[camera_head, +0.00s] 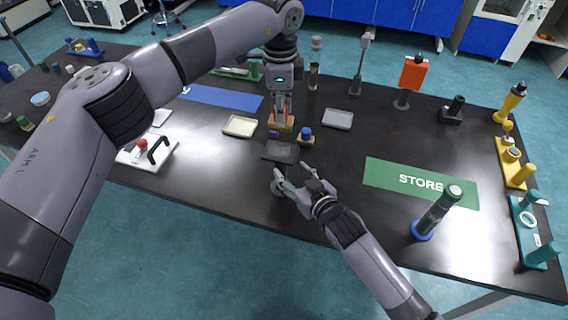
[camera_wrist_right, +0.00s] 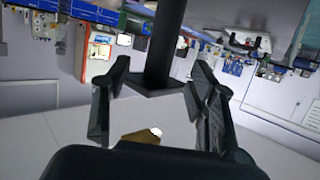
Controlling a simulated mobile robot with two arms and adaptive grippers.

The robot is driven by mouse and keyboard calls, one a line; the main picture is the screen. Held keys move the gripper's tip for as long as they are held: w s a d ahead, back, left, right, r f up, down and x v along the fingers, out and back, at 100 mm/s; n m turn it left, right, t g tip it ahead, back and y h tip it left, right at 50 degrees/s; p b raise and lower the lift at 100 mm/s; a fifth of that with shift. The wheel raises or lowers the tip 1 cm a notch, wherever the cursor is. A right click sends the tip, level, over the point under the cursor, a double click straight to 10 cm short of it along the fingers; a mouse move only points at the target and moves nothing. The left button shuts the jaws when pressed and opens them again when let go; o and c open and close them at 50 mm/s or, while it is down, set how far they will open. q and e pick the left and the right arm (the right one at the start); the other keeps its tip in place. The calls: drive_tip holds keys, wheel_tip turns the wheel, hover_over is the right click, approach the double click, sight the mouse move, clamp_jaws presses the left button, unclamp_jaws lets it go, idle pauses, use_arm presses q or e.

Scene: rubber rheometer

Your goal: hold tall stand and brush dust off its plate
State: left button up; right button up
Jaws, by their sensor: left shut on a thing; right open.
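The tall stand's dark plate (camera_head: 280,152) shows at the middle of the table's near side in the head view, with a greyish patch on top. Its post is mostly hidden there. My right gripper (camera_head: 293,184) is open just below the plate. In the right wrist view, a dark post (camera_wrist_right: 165,45) shows between the open fingers of my right gripper (camera_wrist_right: 158,98); I cannot tell whether they touch it. My left gripper (camera_head: 281,112) points down beyond the plate, shut on a tan block-like thing, apparently the brush (camera_head: 286,128). It is apart from the plate.
A small blue-topped pot (camera_head: 306,137) stands close right of the brush. Shallow trays (camera_head: 338,119) (camera_head: 240,126) lie either side. A green STORE mat (camera_head: 395,179) and a dark cylinder on a blue base (camera_head: 423,232) are at right. The black table between them is clear.

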sight(281, 171)
drive_tip(key=x, duration=0.7)
drive_tip(key=shift+w+a, duration=0.1)
drive_tip(key=shift+c, duration=0.4)
clamp_jaws()
